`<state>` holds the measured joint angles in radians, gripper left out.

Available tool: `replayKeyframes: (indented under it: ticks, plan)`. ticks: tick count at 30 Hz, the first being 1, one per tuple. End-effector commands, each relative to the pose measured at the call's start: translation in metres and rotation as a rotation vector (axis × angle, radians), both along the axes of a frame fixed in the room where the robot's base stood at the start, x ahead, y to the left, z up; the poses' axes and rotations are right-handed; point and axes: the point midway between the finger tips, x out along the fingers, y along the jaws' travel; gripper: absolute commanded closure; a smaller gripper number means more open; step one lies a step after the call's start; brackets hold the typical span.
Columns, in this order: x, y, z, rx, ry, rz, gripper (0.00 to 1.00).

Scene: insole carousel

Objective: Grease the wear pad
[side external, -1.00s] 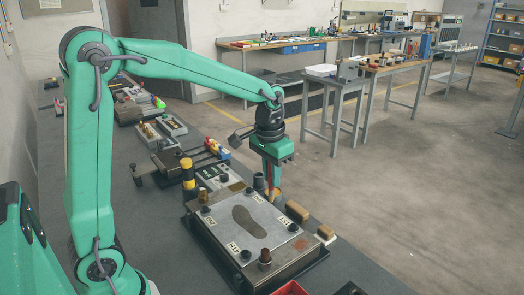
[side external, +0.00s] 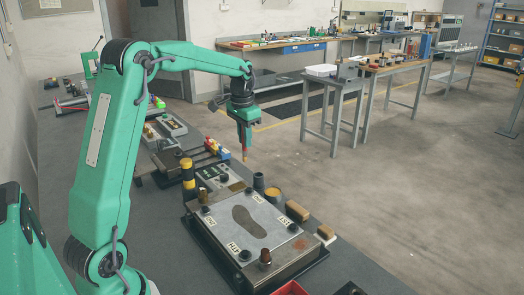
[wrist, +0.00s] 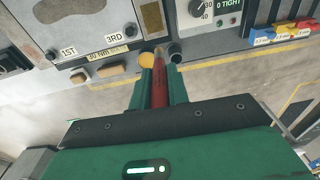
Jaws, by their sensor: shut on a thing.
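My gripper (side external: 245,143) is shut on a slim red-handled tool (wrist: 159,88) with a pale brownish tip, probably a brush. It hangs in the air above and behind the fixture, clear of everything. A tin with a yellow-orange top (side external: 273,194), probably grease, stands by the fixture's far edge and shows in the wrist view (wrist: 146,60). A flat brass-coloured rectangle (side external: 237,187) lies beside the gauge panel; it shows in the wrist view (wrist: 151,18). I cannot tell for sure whether it is the wear pad. The tool tip touches neither.
The fixture plate (side external: 277,222) has a foot-shaped recess and dark knobs. A black-and-yellow post (side external: 188,172) and a dark cup (side external: 258,182) stand beside it. Coloured bins (side external: 217,148) sit behind. Brown blocks (side external: 297,211) lie right. Air above the plate is clear.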

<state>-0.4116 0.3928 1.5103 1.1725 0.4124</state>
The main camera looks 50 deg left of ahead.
Motion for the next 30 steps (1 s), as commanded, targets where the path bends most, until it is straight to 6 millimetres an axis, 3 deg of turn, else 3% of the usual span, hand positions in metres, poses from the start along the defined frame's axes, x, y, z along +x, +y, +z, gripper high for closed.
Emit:
replayKeyframes:
  ticks: [8, 30]
  plan:
    - [0.0, -0.001, -0.011, -0.001, 0.002, 0.0, 1.0]
    - [-0.001, -0.001, -0.08, -0.001, 0.003, 0.001, 1.0]
